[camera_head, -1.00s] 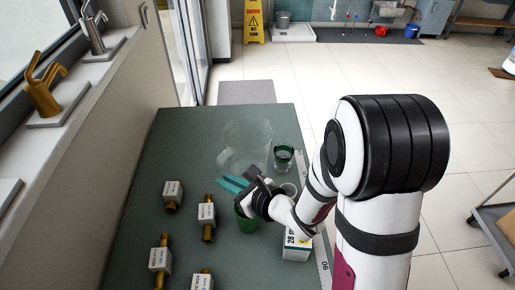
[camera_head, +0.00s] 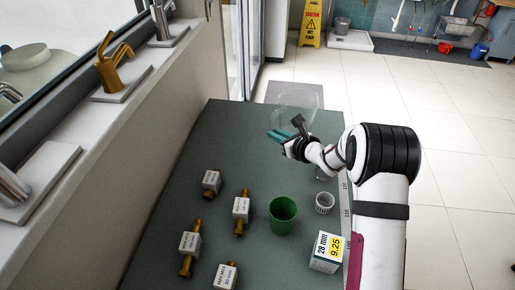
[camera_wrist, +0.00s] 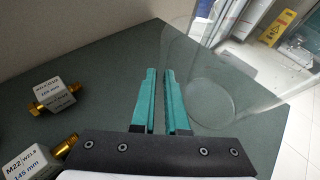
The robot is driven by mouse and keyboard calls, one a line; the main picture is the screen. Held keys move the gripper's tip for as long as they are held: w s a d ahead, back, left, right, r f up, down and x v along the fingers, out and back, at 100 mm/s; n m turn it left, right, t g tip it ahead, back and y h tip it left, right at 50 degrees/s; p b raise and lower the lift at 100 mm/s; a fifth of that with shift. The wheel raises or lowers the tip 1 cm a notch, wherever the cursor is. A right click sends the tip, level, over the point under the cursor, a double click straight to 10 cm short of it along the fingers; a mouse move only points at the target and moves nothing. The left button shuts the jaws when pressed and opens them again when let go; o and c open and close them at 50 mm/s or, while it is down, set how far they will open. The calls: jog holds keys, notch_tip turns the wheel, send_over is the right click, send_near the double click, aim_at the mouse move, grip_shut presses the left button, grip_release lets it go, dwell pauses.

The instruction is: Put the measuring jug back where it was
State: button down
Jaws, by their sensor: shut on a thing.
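The measuring jug (camera_head: 298,105) is a large clear vessel near the far end of the green table. It looks upright; it also shows in the wrist view (camera_wrist: 215,85), to the right of the fingers, with its round base over the table top. My gripper (camera_head: 277,137) is at the jug's near left side. Its teal fingers (camera_wrist: 161,75) are nearly together, shut on the jug. The gripped part is hard to make out because it is clear. I cannot tell whether the base touches the table.
A green cup (camera_head: 283,218), a white ring-like fitting (camera_head: 325,203) and a labelled box (camera_head: 326,252) stand on the near right. Several brass fittings with white labels (camera_head: 241,212) lie on the left. A ruler (camera_head: 347,205) runs along the right edge.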

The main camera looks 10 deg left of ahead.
jog(key=shift+w+a+f, duration=0.25)
jog(key=shift+a+f, duration=1)
jog(key=shift+f, duration=0.2)
jog(key=shift+w+a+f, duration=0.2)
jog(key=shift+a+f, duration=1.1)
jog(key=shift+f, duration=0.1)
jog(key=shift+w+a+f, duration=0.25)
jog(key=shift+a+f, duration=1)
jog(key=shift+f, duration=0.2)
jog(key=c, duration=0.9)
grip_release()
jog(key=shift+f, duration=0.15)
